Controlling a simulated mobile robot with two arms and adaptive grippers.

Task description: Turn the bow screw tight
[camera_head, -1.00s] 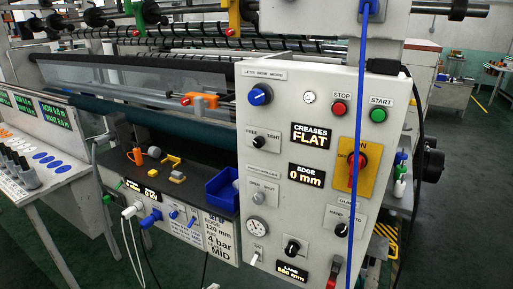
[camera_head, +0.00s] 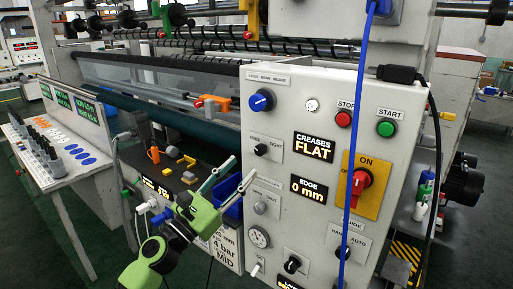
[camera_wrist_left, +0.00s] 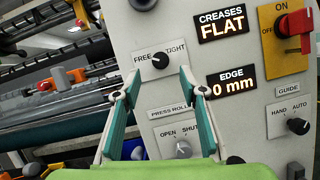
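The screw knob (camera_head: 261,149) is a small black knob between the words FREE and TIGHT on the grey control panel (camera_head: 318,95), below a blue knob (camera_head: 261,101) labelled LESS BOW MORE. In the left wrist view the black knob (camera_wrist_left: 160,60) appears just beyond and between the fingertips; its exact setting is hard to read. My left gripper (camera_head: 244,170) is open and empty, to the lower left of the black knob in the head view. In the left wrist view its two fingers (camera_wrist_left: 159,80) stand wide apart, not touching the knob. My right gripper is not in view.
Below is an OPEN/SHUT knob (camera_wrist_left: 182,148). A red switch (camera_head: 360,182) on a yellow plate and a HAND/AUTO knob (camera_head: 292,264) are to the right. A blue cable (camera_head: 355,150) hangs before the panel. A blue bin (camera_head: 232,205) is beside the gripper. Displays read FLAT and 0 mm.

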